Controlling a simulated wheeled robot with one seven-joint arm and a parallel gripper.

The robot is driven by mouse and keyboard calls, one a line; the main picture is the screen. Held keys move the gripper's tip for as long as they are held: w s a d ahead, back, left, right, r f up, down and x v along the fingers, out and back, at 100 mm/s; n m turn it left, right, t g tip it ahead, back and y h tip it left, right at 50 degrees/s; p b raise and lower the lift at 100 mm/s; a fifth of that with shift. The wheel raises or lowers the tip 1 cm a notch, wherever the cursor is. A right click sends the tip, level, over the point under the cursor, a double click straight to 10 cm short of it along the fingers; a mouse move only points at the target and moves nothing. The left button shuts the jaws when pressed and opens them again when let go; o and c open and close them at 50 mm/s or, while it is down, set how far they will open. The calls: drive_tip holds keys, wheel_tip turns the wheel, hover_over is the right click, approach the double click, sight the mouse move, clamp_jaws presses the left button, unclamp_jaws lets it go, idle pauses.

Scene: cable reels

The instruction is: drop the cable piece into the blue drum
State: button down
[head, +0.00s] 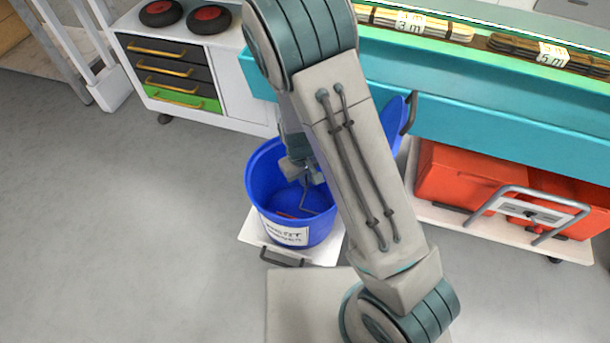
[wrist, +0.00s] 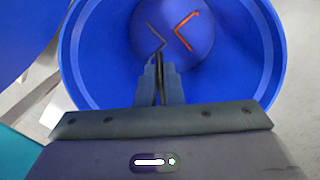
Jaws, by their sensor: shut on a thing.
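The blue drum (head: 257,185) stands open on a low white base, with a label on its front. My gripper (head: 300,174) is over its mouth, pointing down. It is shut on a thin, dark grey, bent cable piece (head: 304,200), which hangs down inside the drum's outline. In the wrist view, my gripper's fingertips (wrist: 159,68) are together on the cable piece (wrist: 155,38), with the drum's rim (wrist: 276,50) around them. A bent orange-red piece (wrist: 183,36) lies on the drum floor. My arm covers part of the drum's right side in the head view.
A blue lid (head: 393,122) stands raised behind the drum. A teal bench (head: 480,100) with cable bundles runs along the back. Red crates (head: 460,175) sit at right on a white cart. A drawer cabinet (head: 245,95) stands behind left. The floor at left is clear.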

drive_tip(key=c, duration=1.5)
unclamp_jaws()
drive_tip(key=shift+r, duration=0.1)
drive_tip(key=r+p, duration=0.1)
drive_tip(key=r, duration=0.3)
drive_tip(key=r+p, duration=0.1)
drive_tip(key=r, duration=0.4)
drive_tip(key=a+r+p, duration=0.1)
drive_tip(key=r+p, duration=0.1)
drive_tip(key=r, duration=0.2)
drive_tip(key=shift+s+a+r, duration=0.1)
drive_tip(key=shift+s+r, duration=0.2)
drive_tip(key=shift+s, duration=0.05)
drive_tip(key=s+d+r+m+p, duration=0.2)
drive_tip(key=s+d+r+p, duration=0.2)
drive_tip(key=r, duration=0.7)
drive_tip(key=s+d+r+m+t+p, duration=0.1)
drive_tip(key=s+d+r+p, duration=0.4)
drive_tip(key=r, duration=0.6)
drive_tip(key=s+d+r+m+t+p, duration=0.1)
drive_tip(key=s+d+r+m+p, duration=0.2)
drive_tip(key=r, duration=0.8)
drive_tip(key=shift+s+d+r+y+p, duration=0.2)
drive_tip(key=shift+s+d+p, duration=0.15)
drive_tip(key=shift+d+p, duration=0.45)
drive_tip(key=shift+s+d+r+y+p, duration=0.2)
drive_tip(key=shift+s+d+p, duration=0.2)
drive_tip(key=shift+p, duration=0.7)
